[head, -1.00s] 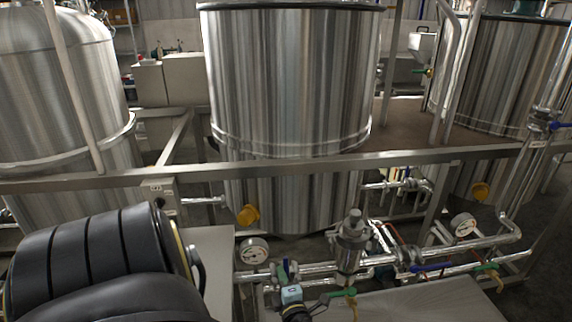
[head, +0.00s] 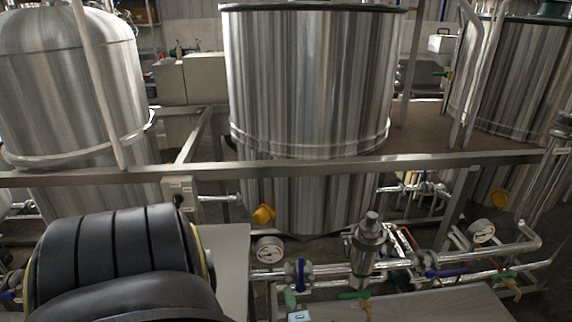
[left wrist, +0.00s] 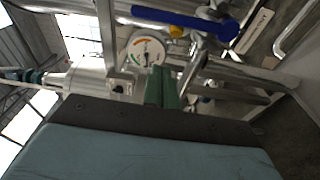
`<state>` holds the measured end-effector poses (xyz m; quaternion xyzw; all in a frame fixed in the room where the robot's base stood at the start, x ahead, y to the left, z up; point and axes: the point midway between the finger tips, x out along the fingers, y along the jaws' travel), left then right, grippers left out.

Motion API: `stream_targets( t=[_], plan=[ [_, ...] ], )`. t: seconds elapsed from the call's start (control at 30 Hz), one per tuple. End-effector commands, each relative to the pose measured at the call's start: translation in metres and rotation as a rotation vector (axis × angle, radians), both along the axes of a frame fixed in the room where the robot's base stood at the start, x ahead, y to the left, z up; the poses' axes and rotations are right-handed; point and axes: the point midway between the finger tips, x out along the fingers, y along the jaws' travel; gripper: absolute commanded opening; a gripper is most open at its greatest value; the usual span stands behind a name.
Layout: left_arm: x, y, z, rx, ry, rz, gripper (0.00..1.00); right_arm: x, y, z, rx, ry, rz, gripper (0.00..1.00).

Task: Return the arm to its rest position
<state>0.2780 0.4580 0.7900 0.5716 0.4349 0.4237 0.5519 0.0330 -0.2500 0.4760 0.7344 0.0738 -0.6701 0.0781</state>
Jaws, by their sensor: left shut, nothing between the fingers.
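My left gripper (head: 290,298) is at the bottom edge of the head view, in front of the pipework. Its green fingers are closed together and hold nothing. Most of its pale blue body is cut off by the frame edge. In the left wrist view the green fingers (left wrist: 162,88) stand up beyond the dark plate edge, with a pressure gauge (left wrist: 146,52) and a blue valve handle (left wrist: 190,22) behind them. My right gripper is not in view.
A large steel tank (head: 310,90) stands behind a metal rail (head: 330,165). Pipework with a pressure gauge (head: 270,250), a blue valve handle (head: 302,272) and a steel fitting (head: 368,245) runs in front. A flat grey surface (head: 430,305) lies at the lower right.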

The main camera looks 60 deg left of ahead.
Motion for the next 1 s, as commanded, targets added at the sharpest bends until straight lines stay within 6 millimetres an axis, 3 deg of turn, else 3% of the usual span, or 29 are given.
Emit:
stream_targets(
  t=[0.2,0.47,0.6,0.67,0.73,0.83,0.93,1.0],
  plan=[
    [-0.006,-0.021,0.000,0.000,0.001,0.001,0.00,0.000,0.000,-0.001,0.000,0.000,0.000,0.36],
    [-0.006,-0.023,0.000,0.001,0.002,-0.001,0.00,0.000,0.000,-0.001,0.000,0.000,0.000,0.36],
    [0.010,-0.034,-0.011,0.008,0.082,-0.108,0.00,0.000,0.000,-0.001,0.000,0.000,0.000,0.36],
    [0.026,-0.048,-0.026,0.018,0.175,-0.229,0.00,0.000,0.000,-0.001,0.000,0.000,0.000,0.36],
    [0.046,-0.076,-0.052,0.043,0.332,-0.425,0.00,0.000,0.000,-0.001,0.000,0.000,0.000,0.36],
    [0.057,-0.129,-0.104,0.103,0.615,-0.749,0.00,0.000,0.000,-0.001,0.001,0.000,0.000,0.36],
    [0.037,-0.178,-0.161,0.177,0.901,-1.055,0.00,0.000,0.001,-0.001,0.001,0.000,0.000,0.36],
    [0.009,-0.205,-0.198,0.236,1.094,-1.250,0.00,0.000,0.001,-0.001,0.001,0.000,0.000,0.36]
  ],
)
